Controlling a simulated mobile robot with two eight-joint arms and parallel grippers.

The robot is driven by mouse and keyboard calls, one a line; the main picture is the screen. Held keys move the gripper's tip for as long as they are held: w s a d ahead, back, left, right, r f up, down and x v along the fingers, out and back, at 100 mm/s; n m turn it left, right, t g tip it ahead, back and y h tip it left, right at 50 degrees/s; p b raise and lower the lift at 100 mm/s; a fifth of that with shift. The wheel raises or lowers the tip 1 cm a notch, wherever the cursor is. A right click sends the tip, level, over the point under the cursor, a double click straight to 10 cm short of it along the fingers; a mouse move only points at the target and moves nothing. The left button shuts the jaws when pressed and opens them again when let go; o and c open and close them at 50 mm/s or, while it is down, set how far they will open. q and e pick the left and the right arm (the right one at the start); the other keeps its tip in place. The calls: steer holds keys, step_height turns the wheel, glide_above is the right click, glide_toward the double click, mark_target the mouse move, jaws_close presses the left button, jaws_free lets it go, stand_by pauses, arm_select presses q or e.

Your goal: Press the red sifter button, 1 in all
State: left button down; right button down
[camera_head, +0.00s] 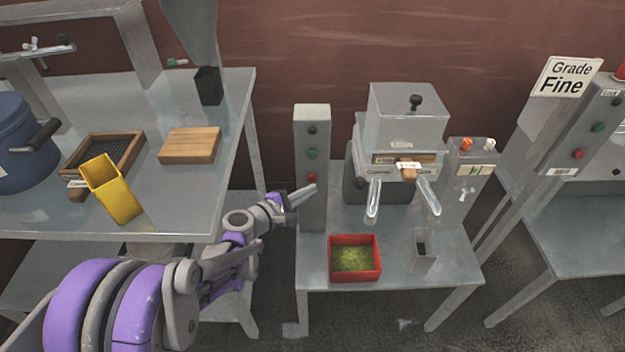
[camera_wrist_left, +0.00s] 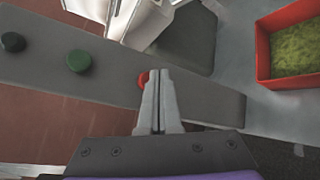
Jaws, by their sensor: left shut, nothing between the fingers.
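A grey control post (camera_head: 312,145) stands on the middle table with a black, a green (camera_head: 312,154) and a red button (camera_head: 312,178) in a column. My left gripper (camera_head: 311,188) is shut and empty, its fingertips just in front of the post near the red button. In the left wrist view, the closed fingers (camera_wrist_left: 158,76) partly cover the red button (camera_wrist_left: 143,78); the green button (camera_wrist_left: 79,61) lies to its left. I cannot tell whether the fingertips touch the red button. My right gripper is not in view.
A machine with two clear chutes (camera_head: 405,120) stands right of the post. A red tray (camera_head: 354,276) of green powder sits in front. Another post (camera_head: 588,125) with a red button stands at far right. The left table holds a yellow scoop (camera_head: 120,200) and wooden block (camera_head: 190,146).

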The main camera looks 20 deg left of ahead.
arm_select(q)
steer(key=s, duration=0.2)
steer(key=s+d, duration=0.1)
steer(key=s, duration=0.1)
steer(key=shift+s+d, duration=0.2)
steer(key=shift+s, duration=0.2)
stand_by(0.7)
